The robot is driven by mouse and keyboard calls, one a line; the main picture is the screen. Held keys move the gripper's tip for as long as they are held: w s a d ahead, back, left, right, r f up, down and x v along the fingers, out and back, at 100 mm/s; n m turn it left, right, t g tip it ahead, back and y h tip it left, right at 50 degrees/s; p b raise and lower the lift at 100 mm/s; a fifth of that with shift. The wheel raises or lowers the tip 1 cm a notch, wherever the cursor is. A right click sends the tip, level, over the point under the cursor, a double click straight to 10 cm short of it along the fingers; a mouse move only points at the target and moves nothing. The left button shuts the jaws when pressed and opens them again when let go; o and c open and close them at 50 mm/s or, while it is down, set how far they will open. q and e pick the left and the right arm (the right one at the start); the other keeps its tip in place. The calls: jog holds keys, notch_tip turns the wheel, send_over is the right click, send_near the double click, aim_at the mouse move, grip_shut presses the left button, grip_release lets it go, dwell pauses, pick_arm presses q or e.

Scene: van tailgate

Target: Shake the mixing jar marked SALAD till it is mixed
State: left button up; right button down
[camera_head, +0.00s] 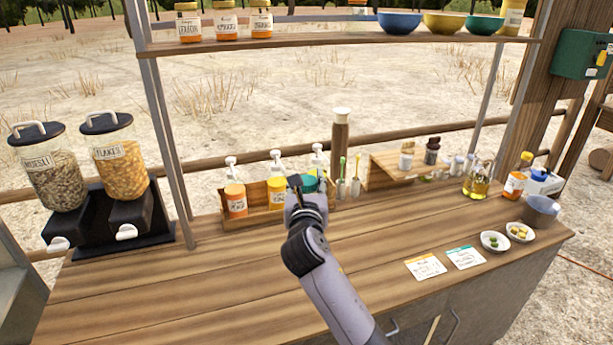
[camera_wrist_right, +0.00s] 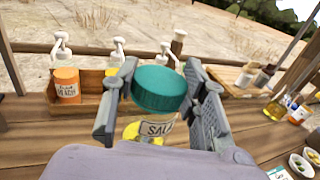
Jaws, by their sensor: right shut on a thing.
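The mixing jar (camera_wrist_right: 158,105) has a teal lid and a pale label that reads "SAL", the rest being cut off. It sits between the two fingers of my right gripper (camera_wrist_right: 160,100) in the right wrist view, and the gripper is shut on it. In the head view my right gripper (camera_head: 306,200) is over the counter in front of the pump bottles, and the jar's teal lid (camera_head: 310,184) shows just behind it. The jar's lower part is hidden by the gripper, and I cannot tell its height above the counter. My left gripper is not in view.
A wooden rack (camera_head: 262,190) with pump bottles stands behind the jar. Two cereal dispensers (camera_head: 122,170) are at the left. Cards (camera_head: 426,267), small bowls (camera_head: 495,240) and an oil jug (camera_head: 479,180) are at the right. A shelf (camera_head: 330,42) runs above. The front left counter is clear.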

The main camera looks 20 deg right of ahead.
notch_tip(320, 180, up, 5)
jog(key=shift+r, duration=0.2)
notch_tip(320, 180, down, 7)
jog(key=shift+f, duration=0.1)
jog(key=shift+t, duration=0.3)
notch_tip(320, 180, up, 7)
jog(key=shift+f, duration=0.15)
notch_tip(320, 180, down, 7)
jog(key=shift+s+r, duration=0.1)
